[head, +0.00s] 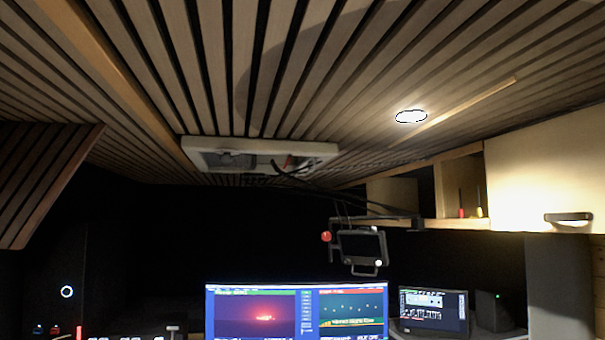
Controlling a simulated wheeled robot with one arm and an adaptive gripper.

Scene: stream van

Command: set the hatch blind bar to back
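A white-framed roof hatch (310,148) is set in the slatted ceiling, near the middle of the head view. Inside the frame, a lighter panel or bar and a small red part show, but they are too small to tell which piece is the blind bar or where it sits. A dark arm-like shape (292,170) reaches toward the hatch's right part from below; I cannot tell whether it is a cable or something else. My gripper is not in view.
A hanging device with a red knob (326,237) is below the shelf. Monitors (296,310) and a small screen (434,311) stand below. A pale cabinet (545,175) with a handle is at right. A wooden slatted box (45,180) hangs at left.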

